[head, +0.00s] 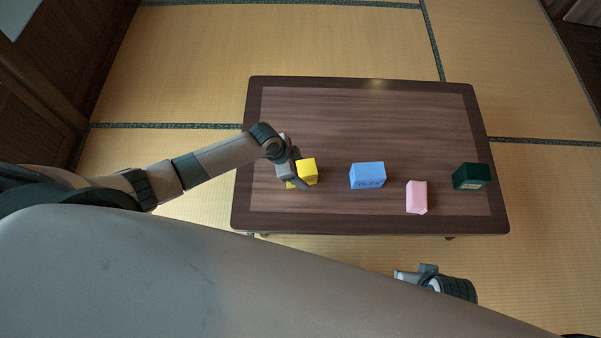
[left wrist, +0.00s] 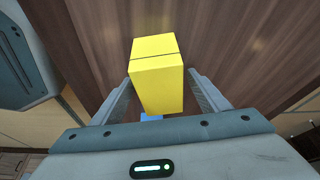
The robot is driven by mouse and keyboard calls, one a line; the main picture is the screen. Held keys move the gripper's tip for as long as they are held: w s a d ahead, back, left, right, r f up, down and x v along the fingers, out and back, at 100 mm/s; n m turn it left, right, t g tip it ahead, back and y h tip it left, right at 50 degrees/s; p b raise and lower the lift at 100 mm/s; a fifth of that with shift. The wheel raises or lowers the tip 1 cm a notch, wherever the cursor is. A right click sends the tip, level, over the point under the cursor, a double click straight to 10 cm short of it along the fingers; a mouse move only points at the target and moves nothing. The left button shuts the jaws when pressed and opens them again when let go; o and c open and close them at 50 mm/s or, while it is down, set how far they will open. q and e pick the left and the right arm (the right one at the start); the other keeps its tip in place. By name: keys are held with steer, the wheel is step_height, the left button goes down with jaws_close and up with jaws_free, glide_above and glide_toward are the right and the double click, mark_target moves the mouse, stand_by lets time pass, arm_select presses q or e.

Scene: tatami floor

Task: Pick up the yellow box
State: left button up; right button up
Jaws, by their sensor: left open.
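The yellow box (head: 307,169) sits near the left end of the dark wooden table (head: 370,110). My left gripper (head: 300,181) is at the box, its fingers partly covering it in the head view. In the left wrist view the yellow box (left wrist: 157,75) stands between the two open fingers (left wrist: 160,95), one on each side. I cannot tell whether either finger touches it. My right gripper (head: 410,275) shows in the head view beyond the table's front edge, apart from the boxes; its jaw state is unclear.
To the right on the table are a blue box (head: 367,175), a pink box (head: 416,197) and a dark green box (head: 471,176). The back half of the table is clear. Tatami floor (head: 200,60) surrounds it.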

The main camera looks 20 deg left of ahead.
mark_target(303, 167)
arm_select(q)
steer(key=shift+d+f, duration=0.1)
steer(key=shift+f, duration=0.05)
arm_select(e)
steer(key=shift+s+r, duration=0.15)
steer(key=shift+s, duration=0.1)
steer(key=shift+w, duration=0.15)
arm_select(q)
steer(key=c, duration=1.2)
arm_select(e)
steer(key=shift+f, duration=0.2)
